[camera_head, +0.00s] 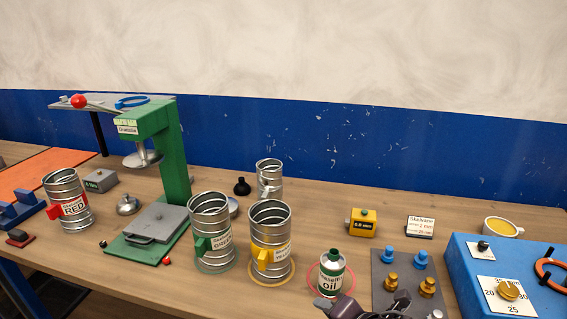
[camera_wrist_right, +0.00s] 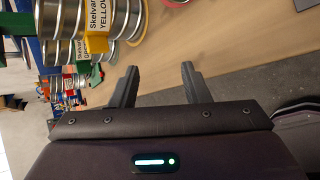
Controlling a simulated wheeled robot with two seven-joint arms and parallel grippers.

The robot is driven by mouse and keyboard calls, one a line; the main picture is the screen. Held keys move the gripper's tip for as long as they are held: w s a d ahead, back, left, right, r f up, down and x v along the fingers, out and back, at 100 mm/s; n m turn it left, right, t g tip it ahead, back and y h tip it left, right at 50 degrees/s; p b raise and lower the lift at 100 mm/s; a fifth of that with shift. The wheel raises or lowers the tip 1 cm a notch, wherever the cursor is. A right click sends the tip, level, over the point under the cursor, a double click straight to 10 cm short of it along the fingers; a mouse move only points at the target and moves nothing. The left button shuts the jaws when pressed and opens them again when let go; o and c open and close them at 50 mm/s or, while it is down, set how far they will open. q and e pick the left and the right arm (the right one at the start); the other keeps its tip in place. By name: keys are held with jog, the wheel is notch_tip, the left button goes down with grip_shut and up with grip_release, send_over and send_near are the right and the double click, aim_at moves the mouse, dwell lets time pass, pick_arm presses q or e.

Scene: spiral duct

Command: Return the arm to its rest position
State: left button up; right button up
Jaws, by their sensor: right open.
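My right gripper (camera_wrist_right: 159,68) is open and empty in the right wrist view, with bare table edge and grey floor beyond its fingers. Part of my right arm shows at the bottom of the head view, in front of the oil bottle (camera_head: 331,272). The yellow-labelled spiral duct (camera_head: 270,240) stands left of the bottle and also shows in the right wrist view (camera_wrist_right: 100,15), apart from the fingers. The green-labelled duct (camera_head: 211,232) and the red-labelled duct (camera_head: 69,200) stand further left. My left gripper is not in view.
A green press (camera_head: 172,150) stands at the left. A grey plate with blue and brass knobs (camera_head: 390,281) and a blue panel with a dial (camera_head: 470,265) lie at the right, close to my arm. A yellow block (camera_head: 362,223) and a cup (camera_head: 500,228) stand behind.

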jog(key=s+d+f+m+g+h, duration=0.3)
jog(key=s+d+m, duration=0.35)
jog(key=m, duration=0.65)
jog(key=s+d+f+m+g+h, duration=0.2)
jog(key=s+d+f+m+g, duration=0.15)
jog(key=s+m, duration=0.8)
notch_tip(320, 180, down, 31)
jog(key=m, duration=0.1)
jog(key=s+d+f+g, duration=0.1)
jog(key=s+d+f, duration=0.2)
jog(key=s+f, duration=1.4)
jog(key=s, duration=0.2)
jog(key=shift+s+d+f+g, duration=0.2)
jog(key=shift+s+g, duration=0.15)
